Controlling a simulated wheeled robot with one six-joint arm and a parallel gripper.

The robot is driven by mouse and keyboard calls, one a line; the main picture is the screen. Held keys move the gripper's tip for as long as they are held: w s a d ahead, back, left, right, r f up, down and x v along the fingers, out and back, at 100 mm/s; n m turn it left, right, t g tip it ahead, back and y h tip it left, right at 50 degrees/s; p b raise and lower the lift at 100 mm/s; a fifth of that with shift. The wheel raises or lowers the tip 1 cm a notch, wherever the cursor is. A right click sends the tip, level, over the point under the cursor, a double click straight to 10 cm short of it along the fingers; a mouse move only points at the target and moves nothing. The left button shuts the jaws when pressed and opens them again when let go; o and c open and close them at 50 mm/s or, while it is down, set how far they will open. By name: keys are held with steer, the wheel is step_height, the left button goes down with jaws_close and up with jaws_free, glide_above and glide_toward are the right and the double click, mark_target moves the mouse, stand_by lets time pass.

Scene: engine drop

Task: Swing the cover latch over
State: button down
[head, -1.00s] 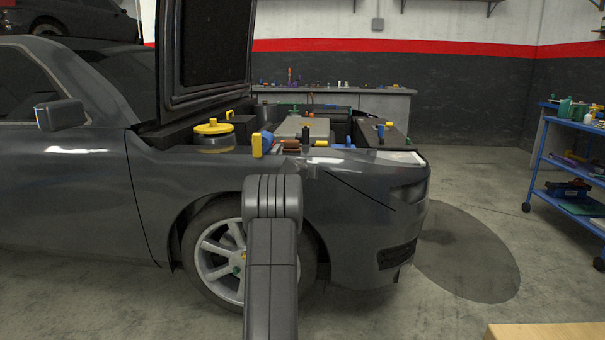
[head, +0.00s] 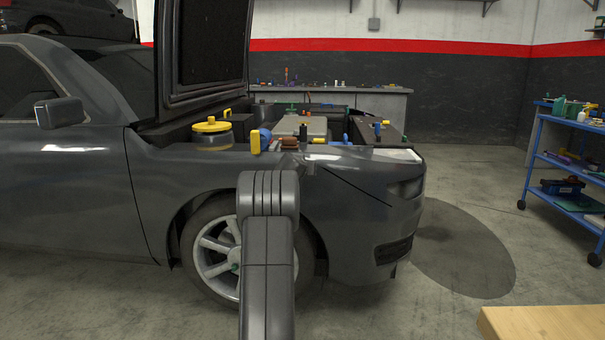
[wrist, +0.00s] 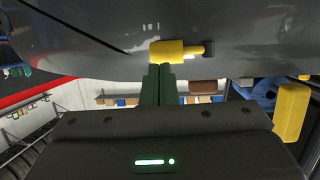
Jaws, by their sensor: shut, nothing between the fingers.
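A yellow lever with a thin stem and dark end, which may be the cover latch (wrist: 178,51), lies across the top middle of the wrist view. My gripper (wrist: 160,68) shows there as two dark green fingers, shut together and empty. Their tips are right at the yellow lever's lower edge; I cannot tell whether they touch it. In the head view, a small yellow piece (head: 318,141) shows on the near edge of the engine bay, partly hidden. My gripper cannot be made out in the head view, where my arm stands in front of the fender.
A yellow upright handle (head: 255,141) and a yellow-capped reservoir (head: 211,133) stand left in the bay. A blue-handled part (head: 345,141) is to the right. The raised hood (head: 208,50) stands over the left side. A blue cart (head: 560,165) is far right.

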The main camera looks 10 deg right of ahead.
steer(key=b+v, duration=0.3)
steer(key=v, duration=0.8)
steer(key=shift+d+b, duration=0.35)
steer(key=shift+d, duration=0.05)
steer(key=a+p+x, duration=0.1)
steer(key=p+x, duration=0.4)
steer(key=x, duration=0.8)
steer(key=shift+w+f, duration=0.2)
steer(key=shift+w, duration=0.35)
